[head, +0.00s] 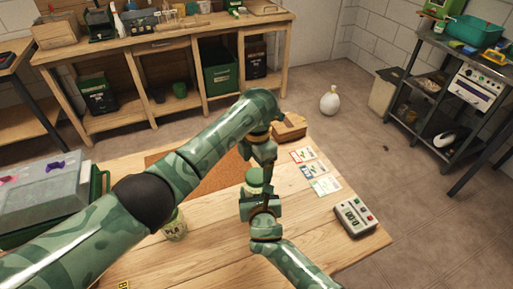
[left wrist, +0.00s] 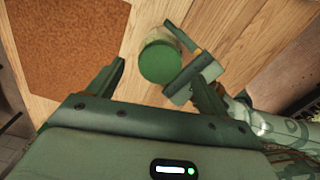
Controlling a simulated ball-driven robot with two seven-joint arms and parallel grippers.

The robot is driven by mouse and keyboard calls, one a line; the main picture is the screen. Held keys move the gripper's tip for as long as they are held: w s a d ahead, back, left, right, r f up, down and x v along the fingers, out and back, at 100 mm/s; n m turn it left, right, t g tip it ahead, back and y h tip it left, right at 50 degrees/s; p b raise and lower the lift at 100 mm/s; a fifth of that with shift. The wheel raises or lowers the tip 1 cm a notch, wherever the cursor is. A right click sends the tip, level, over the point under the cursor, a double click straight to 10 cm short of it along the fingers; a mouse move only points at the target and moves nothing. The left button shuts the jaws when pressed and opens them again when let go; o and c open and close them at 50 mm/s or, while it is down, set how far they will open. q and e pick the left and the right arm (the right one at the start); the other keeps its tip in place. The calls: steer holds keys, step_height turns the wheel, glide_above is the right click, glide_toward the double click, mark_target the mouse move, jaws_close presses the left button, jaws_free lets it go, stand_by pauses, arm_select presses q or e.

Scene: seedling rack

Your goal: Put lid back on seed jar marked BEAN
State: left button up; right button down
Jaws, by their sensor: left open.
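A jar with a green lid-like top (head: 253,176) stands on the wooden table, partly hidden behind my arms; its label cannot be read. The left wrist view shows its round green top (left wrist: 160,62) from above, just beyond the fingers. My left gripper (left wrist: 163,90) is open and empty, its fingers apart on either side below the jar. My right gripper (head: 256,203) is close beside the jar; whether it touches or grips it is unclear. A jar marked PEA (head: 175,226) stands to the left. A yellow label starting with B (head: 123,286) is cut off at the bottom edge.
A cork mat (head: 172,160) lies behind the jars. Seed packets (head: 316,171), a timer-like device (head: 356,218) and a wooden block (head: 289,127) are on the right. The table front right is clear.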

arm_select(q)
step_height(320, 180, up, 9)
stand_by(0.3)
steer(key=shift+r, duration=0.1)
arm_select(e)
steer(key=shift+c, duration=1.3)
jaws_free()
